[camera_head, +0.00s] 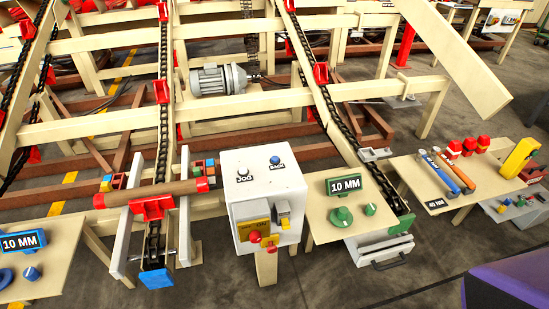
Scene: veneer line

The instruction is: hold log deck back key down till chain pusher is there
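A white control box (265,190) stands at the centre on a post. On its top is a white button labelled JOG (243,172) and a blue button (275,160) whose small label seems to read BACK. Nothing touches either button. Red chain pushers sit on the dark chains: one on the left chain (161,91), one on the right chain (321,74). A brown log with red ends (155,192) lies across the front of the left chain, above a red bracket (152,208). Neither of my grippers is in view.
A grey motor (217,80) sits behind. Cream beams surround the chains.

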